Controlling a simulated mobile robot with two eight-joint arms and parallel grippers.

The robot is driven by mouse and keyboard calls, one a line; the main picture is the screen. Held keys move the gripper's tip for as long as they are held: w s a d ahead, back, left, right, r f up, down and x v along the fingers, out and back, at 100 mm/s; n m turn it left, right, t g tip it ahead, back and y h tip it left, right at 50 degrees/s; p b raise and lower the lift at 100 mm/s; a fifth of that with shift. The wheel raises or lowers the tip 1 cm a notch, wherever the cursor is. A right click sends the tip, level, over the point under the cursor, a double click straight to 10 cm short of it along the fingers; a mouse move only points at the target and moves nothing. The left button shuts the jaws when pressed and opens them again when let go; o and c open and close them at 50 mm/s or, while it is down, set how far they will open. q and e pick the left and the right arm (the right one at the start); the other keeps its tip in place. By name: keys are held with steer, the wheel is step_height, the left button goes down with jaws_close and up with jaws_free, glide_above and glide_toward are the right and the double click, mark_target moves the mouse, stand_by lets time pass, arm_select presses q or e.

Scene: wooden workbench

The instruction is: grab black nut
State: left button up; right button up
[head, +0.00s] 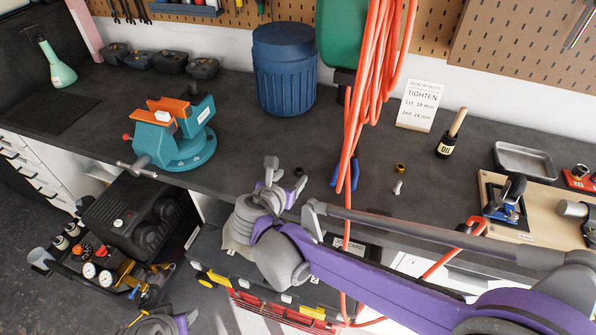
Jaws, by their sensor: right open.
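A small dark piece that looks like the black nut (299,172) sits on the dark worktop (245,150), just beyond my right gripper's fingers. It is small and hard to make out against the dark surface. My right gripper (286,176) is open, with its fingers spread near the worktop's front edge. Nothing shows between its fingers, and the nut appears apart from them. A grey and purple part of my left gripper (160,325) shows at the bottom edge, too cut off to tell its state.
A brass nut (400,168) and a pale bolt (397,187) stand to the right. Orange hose (366,90) hangs between them and my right gripper. A teal vise (172,140) stands left, a blue bin (284,75) behind.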

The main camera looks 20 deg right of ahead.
mark_target(298, 172)
steer(key=x, duration=0.5)
steer(key=shift+s+d+f, duration=0.1)
jaws_close()
